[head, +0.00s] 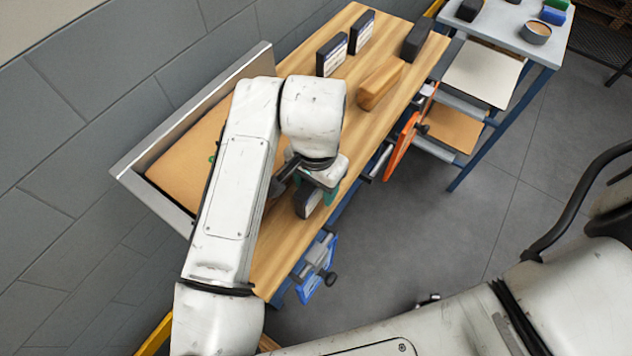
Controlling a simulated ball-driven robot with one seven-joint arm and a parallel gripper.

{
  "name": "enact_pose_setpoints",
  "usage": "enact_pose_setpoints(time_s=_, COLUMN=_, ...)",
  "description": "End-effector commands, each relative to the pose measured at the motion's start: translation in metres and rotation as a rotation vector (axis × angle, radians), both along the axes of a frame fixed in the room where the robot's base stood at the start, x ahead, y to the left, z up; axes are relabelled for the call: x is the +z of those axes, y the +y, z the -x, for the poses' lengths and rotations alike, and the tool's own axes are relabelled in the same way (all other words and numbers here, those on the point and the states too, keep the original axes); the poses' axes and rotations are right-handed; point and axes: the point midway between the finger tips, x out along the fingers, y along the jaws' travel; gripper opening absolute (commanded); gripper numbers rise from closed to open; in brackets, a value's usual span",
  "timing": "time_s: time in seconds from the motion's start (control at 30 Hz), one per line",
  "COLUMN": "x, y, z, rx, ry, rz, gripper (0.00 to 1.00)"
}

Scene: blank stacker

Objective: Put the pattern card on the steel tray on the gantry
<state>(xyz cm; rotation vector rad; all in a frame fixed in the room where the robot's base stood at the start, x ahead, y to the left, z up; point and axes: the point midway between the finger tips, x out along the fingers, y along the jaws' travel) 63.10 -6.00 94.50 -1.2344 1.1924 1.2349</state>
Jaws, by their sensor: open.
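My gripper (318,188) is open, low over the wooden bench, with a green fingertip showing. A dark block with a pale label (307,200) stands on the bench at the gripper and is partly hidden by it. I cannot tell whether they touch. Two similar dark blocks with white labels, a nearer one (332,56) and a farther one (361,32), stand upright farther along. I cannot tell which thing is the pattern card. A grey metal tray-like frame (250,62) with a brown sheet inside lies at the left, partly behind my arm; I cannot confirm it is the steel tray.
A wooden block (380,84) and a black block (417,39) sit on the bench (300,105). A blue-framed table (495,27) at the upper right holds a small round tin (536,32) and blocks. Orange and blue clamps hang along the bench front. Grey floor at right is open.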

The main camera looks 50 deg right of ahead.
Motion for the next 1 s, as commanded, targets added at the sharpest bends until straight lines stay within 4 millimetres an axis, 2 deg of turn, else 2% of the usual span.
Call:
enact_pose_setpoints(time_s=0.17, x=-0.0002, y=-0.0001, z=0.0000, rx=-0.001, ry=0.000, rz=0.000, gripper=0.55)
enact_pose_setpoints(time_s=0.73, x=0.0002, y=-0.0001, z=0.0000, rx=-0.001, ry=0.000, rz=0.000, gripper=0.02)
enact_pose_setpoints(time_s=1.0, x=0.0004, y=-0.0001, z=0.0000, rx=-0.001, ry=0.000, rz=0.000, gripper=0.00)
